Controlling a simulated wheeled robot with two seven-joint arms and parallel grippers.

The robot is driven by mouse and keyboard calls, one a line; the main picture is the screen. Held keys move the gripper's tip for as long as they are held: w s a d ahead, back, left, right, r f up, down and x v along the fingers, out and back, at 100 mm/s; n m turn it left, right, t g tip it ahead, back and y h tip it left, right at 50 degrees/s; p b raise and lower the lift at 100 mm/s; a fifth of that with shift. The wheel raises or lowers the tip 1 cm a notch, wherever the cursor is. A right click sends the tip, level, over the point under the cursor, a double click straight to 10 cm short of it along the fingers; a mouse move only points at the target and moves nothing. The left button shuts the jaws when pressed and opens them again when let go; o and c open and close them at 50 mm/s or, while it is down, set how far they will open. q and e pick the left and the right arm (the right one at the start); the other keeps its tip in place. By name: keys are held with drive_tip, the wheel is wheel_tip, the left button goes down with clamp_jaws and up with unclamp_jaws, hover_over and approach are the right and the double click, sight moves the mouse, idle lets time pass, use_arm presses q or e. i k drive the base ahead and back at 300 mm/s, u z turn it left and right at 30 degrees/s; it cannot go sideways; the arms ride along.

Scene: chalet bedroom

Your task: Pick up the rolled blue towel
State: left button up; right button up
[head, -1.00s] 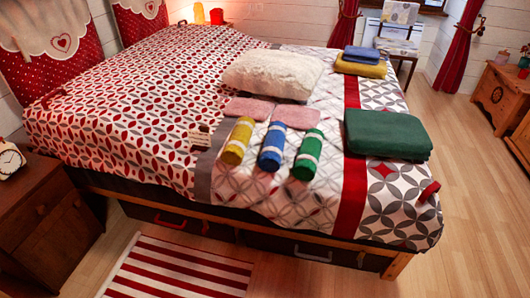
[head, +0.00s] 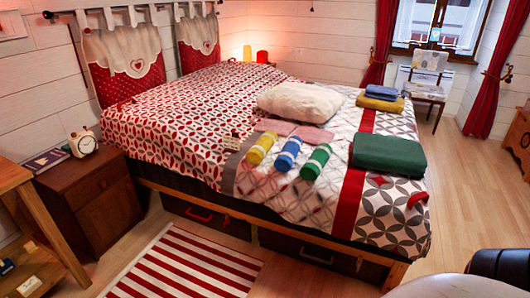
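The rolled blue towel (head: 288,154) lies on the patterned bed (head: 270,188), with a pale band around its middle. It is between a rolled yellow towel (head: 262,148) on its left and a rolled green towel (head: 316,162) on its right. The three rolls lie side by side with small gaps. Neither of my grippers is in the head view. A black rounded part and a pale part at the lower right corner may be mine.
Two folded pink towels (head: 314,133), a white pillow (head: 301,102) and a folded green blanket (head: 389,154) lie near the rolls. A nightstand (head: 92,202) stands left of the bed. A striped rug (head: 186,266) lies in front; wooden floor is free to the right.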

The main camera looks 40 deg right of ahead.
sight(285, 160)
drive_tip(key=u, duration=0.2)
drive_tip(key=i, duration=2)
drive_tip(key=z, duration=1.15)
drive_tip(key=i, duration=1.15)
drive_tip(key=z, duration=1.2)
